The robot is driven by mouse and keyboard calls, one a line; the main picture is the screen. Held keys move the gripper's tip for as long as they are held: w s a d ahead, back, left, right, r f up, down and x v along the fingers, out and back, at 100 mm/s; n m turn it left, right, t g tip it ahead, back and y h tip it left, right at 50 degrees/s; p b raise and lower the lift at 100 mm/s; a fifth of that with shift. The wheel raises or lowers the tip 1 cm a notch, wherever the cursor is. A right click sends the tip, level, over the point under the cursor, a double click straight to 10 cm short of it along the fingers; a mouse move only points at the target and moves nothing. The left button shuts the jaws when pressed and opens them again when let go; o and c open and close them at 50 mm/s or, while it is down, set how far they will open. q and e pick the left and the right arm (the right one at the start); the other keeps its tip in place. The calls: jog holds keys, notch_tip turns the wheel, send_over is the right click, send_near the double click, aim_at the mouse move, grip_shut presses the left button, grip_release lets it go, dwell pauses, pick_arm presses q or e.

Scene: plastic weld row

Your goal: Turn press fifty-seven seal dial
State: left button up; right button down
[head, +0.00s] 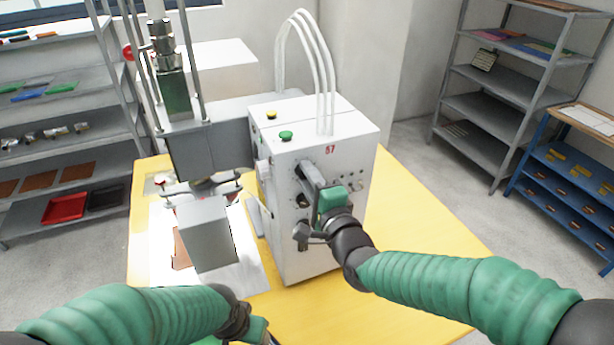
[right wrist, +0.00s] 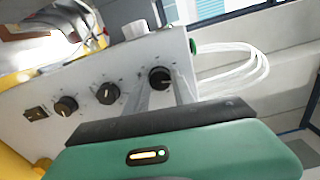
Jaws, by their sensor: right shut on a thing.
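Press fifty-seven is a white control box (head: 345,185) marked with a red 57, standing on a yellow table. Its front has a column of black dials. My right gripper (head: 304,172) is at the upper part of that face. In the right wrist view, my right gripper (right wrist: 162,84) has one finger on each side of the topmost black dial (right wrist: 160,77) and is shut on it. Dial labels are unreadable. My left gripper (head: 258,332) is low and mostly cut off.
The press head (head: 205,150) and a grey block (head: 208,235) stand left of the box. White hoses (head: 305,60) rise from its top, beside a green button (head: 286,136) and a yellow one (head: 271,115). The yellow table (head: 420,225) is clear at right.

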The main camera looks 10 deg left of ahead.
jog(key=shift+d+f+m, duration=0.1)
jog(key=shift+f+m, duration=0.25)
jog(key=shift+m, duration=0.75)
jog(key=shift+f, duration=0.1)
jog(key=c, duration=1.1)
grip_release()
jog(key=shift+d+r, duration=0.1)
jog(key=shift+r, duration=0.1)
